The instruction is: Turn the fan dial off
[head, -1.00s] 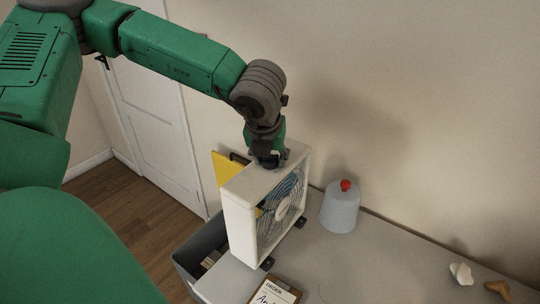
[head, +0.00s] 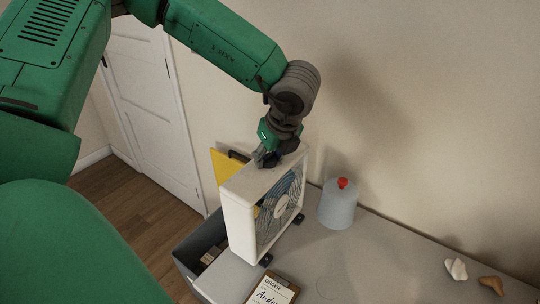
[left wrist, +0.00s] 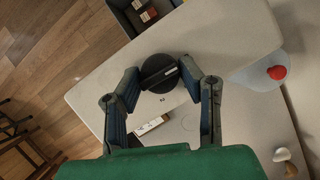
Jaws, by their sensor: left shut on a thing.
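The white box fan (head: 241,232) stands upright on the grey table, its round grille facing right. My left gripper (head: 267,158) is at the fan's top face. In the left wrist view a round black dial (left wrist: 160,73) with a raised bar sits on the fan's pale top (left wrist: 240,35). The two left fingers stand on either side of the dial and are shut on it. In the head view the gripper mostly hides the dial. The dial's markings cannot be read. My right gripper is not in view.
A clipboard (head: 272,290) lies in front. A dark bin (head: 194,248) is at the left, and a yellow panel (head: 226,166) is behind the fan. Small pieces (head: 456,269) lie at the right.

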